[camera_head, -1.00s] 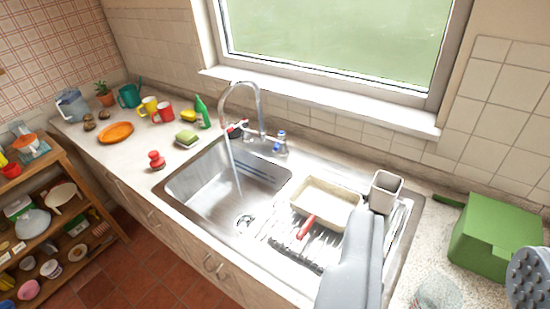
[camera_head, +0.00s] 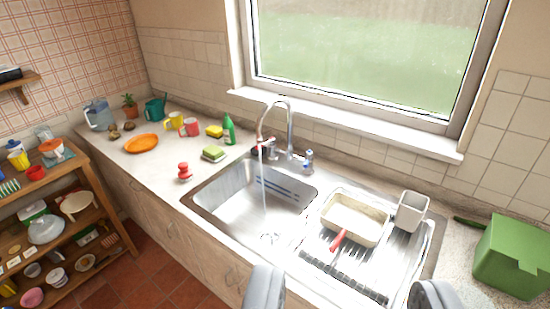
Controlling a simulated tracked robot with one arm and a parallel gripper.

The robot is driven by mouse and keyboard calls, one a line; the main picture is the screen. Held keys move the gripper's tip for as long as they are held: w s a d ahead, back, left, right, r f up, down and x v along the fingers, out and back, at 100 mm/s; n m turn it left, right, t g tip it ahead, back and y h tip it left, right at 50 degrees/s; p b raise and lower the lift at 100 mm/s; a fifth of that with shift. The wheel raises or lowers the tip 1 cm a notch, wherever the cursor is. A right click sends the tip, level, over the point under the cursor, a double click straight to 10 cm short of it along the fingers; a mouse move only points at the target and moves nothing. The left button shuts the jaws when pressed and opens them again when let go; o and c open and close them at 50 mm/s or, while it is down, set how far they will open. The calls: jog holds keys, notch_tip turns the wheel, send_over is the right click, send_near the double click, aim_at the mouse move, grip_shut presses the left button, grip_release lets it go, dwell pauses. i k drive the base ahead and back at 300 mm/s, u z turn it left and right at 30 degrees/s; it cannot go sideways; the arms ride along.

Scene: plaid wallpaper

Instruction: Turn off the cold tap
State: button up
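The chrome mixer tap (camera_head: 290,125) stands behind the sink with a curved spout. A thin stream of water (camera_head: 262,195) runs from the spout into the sink basin (camera_head: 235,205). The cold tap (camera_head: 308,160), with a blue mark, is on the right of the spout base. The hot tap (camera_head: 262,150), with a red mark, is on the left, partly behind the spout end. My gripper (camera_head: 348,295) shows as two grey fingers at the bottom edge, wide apart, with nothing visible between them. It is in front of the taps and well apart from them.
The drainer on the right holds a cream pan (camera_head: 355,218) with a red handle and a white container (camera_head: 411,211). A green box (camera_head: 513,257) stands at far right. A green bottle (camera_head: 228,130) and sponge (camera_head: 214,153) are left of the taps. The windowsill (camera_head: 345,124) runs behind.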

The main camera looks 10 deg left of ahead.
aim_at(308, 154)
jog(key=i, duration=1)
jog(key=u, duration=0.8)
jog(key=k, duration=0.8)
jog(key=z, duration=0.7)
jog(key=i, duration=1)
jog(key=u, duration=0.1)
